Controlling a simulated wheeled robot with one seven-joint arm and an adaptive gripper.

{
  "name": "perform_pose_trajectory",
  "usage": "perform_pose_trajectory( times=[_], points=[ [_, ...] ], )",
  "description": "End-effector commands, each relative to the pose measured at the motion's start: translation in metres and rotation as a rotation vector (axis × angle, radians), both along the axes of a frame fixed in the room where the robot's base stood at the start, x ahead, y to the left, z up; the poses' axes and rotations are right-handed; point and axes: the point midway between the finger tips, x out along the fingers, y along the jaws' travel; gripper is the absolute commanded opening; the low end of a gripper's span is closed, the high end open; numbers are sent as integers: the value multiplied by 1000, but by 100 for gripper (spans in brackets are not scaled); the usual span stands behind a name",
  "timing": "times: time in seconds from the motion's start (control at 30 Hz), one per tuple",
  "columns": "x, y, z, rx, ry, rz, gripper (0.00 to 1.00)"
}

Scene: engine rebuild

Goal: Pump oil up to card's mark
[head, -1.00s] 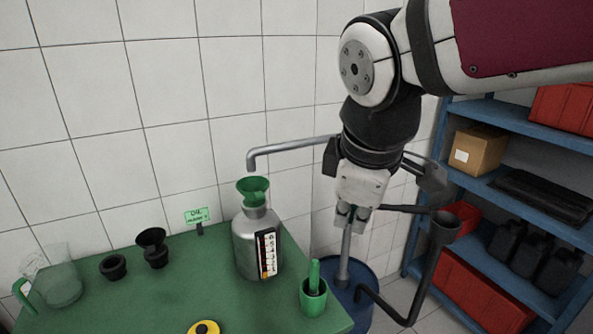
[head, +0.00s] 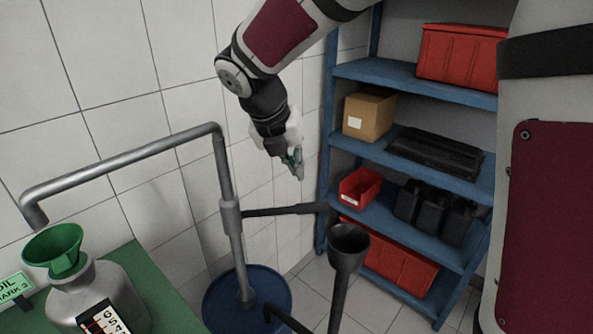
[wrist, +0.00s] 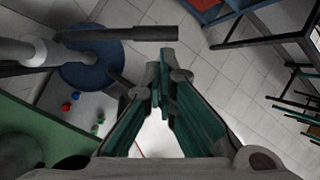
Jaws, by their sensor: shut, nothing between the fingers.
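The oil pump is a grey pipe (head: 228,190) rising from a blue drum (head: 284,300). Its spout (head: 125,158) ends above a green funnel (head: 54,250) in the neck of a metal bottle (head: 100,283). The bottle's marked strip (head: 101,318) is cut off below, so the oil level cannot be read. A green card (head: 12,288) reads "OIL" and "MARK 3". A dark pump lever (head: 285,210) points right, nearly level; it also shows in the wrist view (wrist: 115,33). My gripper (head: 298,170) is shut and empty, above the lever's end and apart from it.
Blue shelving (head: 405,75) with red bins, a box and black cans stands behind. The green bench (head: 155,290) is at lower left. Floor (head: 390,300) shows between.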

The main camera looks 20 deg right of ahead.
Motion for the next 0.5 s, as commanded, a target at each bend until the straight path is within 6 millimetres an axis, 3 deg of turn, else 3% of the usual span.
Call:
perform_pose_trajectory(
  times=[0.5],
  points=[
    [3,-3,-10,-5,8,10,0]
  ],
)
